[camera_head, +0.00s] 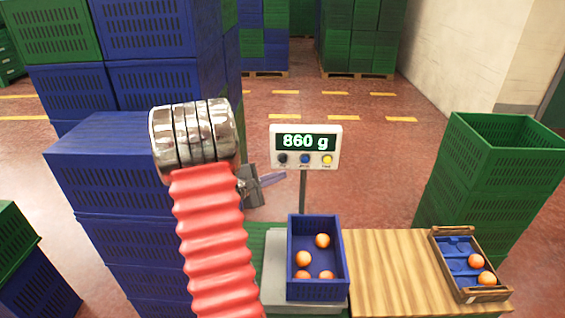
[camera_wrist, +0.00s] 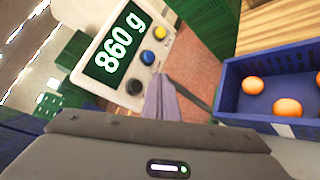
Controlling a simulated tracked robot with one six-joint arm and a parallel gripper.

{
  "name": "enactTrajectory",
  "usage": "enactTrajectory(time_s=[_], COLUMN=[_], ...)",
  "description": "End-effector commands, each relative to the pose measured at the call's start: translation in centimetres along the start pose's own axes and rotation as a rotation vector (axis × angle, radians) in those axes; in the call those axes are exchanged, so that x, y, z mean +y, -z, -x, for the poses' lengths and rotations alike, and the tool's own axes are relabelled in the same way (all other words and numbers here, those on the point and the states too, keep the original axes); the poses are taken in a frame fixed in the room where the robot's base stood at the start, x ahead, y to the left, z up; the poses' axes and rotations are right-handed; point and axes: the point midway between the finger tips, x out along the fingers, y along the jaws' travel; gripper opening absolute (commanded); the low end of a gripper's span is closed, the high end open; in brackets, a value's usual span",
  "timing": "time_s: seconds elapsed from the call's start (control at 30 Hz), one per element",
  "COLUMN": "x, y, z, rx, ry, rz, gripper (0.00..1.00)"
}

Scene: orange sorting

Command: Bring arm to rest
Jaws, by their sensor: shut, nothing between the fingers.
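My arm rises through the middle of the head view, a red ribbed sleeve with a silver ringed joint on top. My gripper (camera_head: 272,179) points right from behind the arm, above and left of the scale's crate. Its fingers are together and empty; they also show in the wrist view (camera_wrist: 160,98). The scale display (camera_head: 304,147) reads 860 g and stands just right of the fingers; it is large in the wrist view (camera_wrist: 125,55). The blue crate (camera_head: 317,291) on the scale holds several oranges (camera_head: 322,241). My gripper touches none of them.
A wooden table (camera_head: 385,275) carries a tray (camera_head: 447,262) with two oranges (camera_head: 475,260) at its right end. Green crates (camera_head: 490,170) stand behind it at the right. Tall blue crate stacks (camera_head: 115,165) stand close to my arm at the left. Open floor (camera_head: 375,150) lies beyond the display.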

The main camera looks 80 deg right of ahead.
Motion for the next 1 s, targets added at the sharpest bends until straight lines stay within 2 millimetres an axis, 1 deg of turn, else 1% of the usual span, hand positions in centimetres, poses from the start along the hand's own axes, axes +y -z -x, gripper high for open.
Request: enactTrajectory(time_s=[0.67,0.8,0.87,0.97,1.0], x=[0.0,-0.1,-0.7,-2.9,-4.1], y=[0.0,0.1,0.0,-0.5,-0.8], z=[0.0,0.0,0.0,0.2,0.4], rx=[0.000,0.003,0.001,-0.014,-0.022], ry=[0.000,0.002,0.026,0.099,0.139], rz=[0.000,0.021,0.032,0.041,0.045], gripper=[0.00,0.00,0.00,0.00,0.00])
